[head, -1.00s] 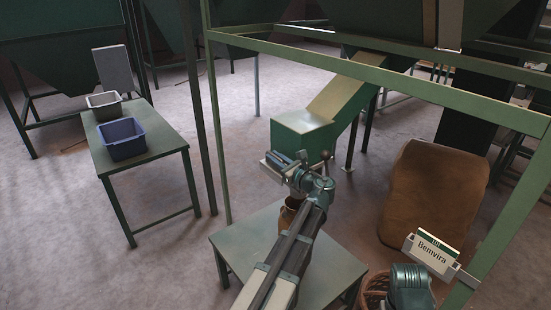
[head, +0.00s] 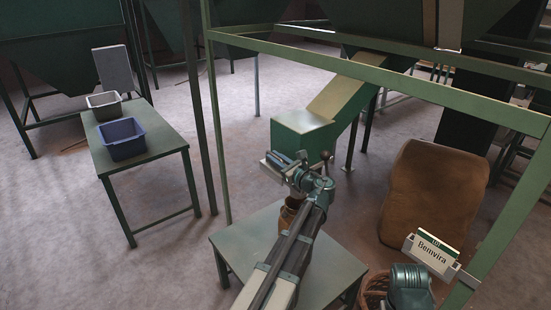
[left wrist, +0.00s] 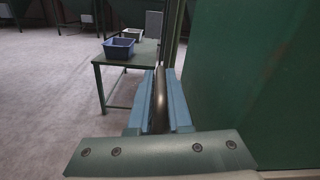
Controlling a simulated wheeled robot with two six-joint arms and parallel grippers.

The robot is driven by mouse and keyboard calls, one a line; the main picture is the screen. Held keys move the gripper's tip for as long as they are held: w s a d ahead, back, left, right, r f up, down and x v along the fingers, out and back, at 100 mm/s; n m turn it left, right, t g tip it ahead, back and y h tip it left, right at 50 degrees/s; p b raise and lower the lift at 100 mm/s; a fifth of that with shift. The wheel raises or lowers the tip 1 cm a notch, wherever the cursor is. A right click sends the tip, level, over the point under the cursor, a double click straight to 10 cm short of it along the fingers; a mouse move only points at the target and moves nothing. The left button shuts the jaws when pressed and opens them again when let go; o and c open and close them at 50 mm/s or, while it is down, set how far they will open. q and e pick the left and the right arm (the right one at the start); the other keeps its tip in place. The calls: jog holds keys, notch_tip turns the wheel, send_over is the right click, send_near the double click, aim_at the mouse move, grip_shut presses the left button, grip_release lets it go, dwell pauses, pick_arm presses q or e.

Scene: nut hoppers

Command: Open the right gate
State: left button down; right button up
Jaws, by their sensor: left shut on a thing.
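The green chute box (head: 300,126) stands at the lower end of a sloping chute (head: 348,92). My left gripper (head: 276,161) is at the front of this box, near a small knob (head: 326,155). In the left wrist view, the blue fingers of the left gripper (left wrist: 159,100) are shut on a dark, rounded upright bar, the gate handle (left wrist: 160,88). The box's green wall (left wrist: 245,80) fills the right of that view. The gate plate itself is hidden or cannot be told apart.
A table (head: 240,238) with a brown jar (head: 289,214) stands under my left arm. A blue bin (head: 121,138) and a grey bin (head: 104,105) stand on the left table (head: 160,140). Green frame posts are close by.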

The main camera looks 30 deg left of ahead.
dwell(0.3)
pick_arm(q)
jog(key=s+a, duration=0.3)
jog(key=s, duration=0.6)
jog(key=shift+a, duration=0.35)
jog(key=c, duration=0.9)
grip_release()
jog(key=v, duration=1.4)
